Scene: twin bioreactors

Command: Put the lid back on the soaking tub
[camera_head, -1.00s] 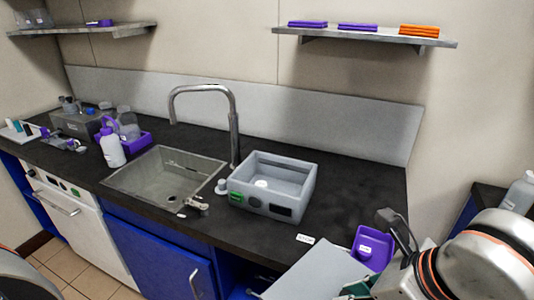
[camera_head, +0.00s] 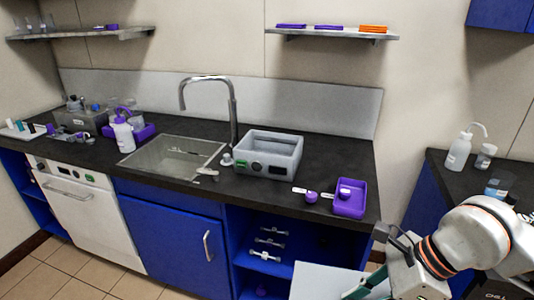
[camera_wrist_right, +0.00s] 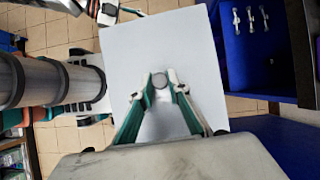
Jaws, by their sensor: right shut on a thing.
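The soaking tub (camera_head: 242,171), a light grey open-topped box with a green label, stands on the dark counter right of the sink. Its lid (camera_head: 325,283) is a flat pale grey plate at the bottom of the head view, below the counter edge and away from the tub. My right gripper (camera_wrist_right: 161,82) is shut on the lid's round grey knob in the right wrist view, where the lid (camera_wrist_right: 160,35) fills the middle. The gripper is partly cut off at the bottom of the head view. My left gripper is not in view.
A purple tray (camera_head: 350,210) and small purple-capped items sit at the counter's right end. The sink (camera_head: 165,160) and tall faucet (camera_head: 234,115) are left of the tub. Open blue shelving (camera_head: 305,240) lies below. Bottles (camera_head: 459,152) stand on the right counter.

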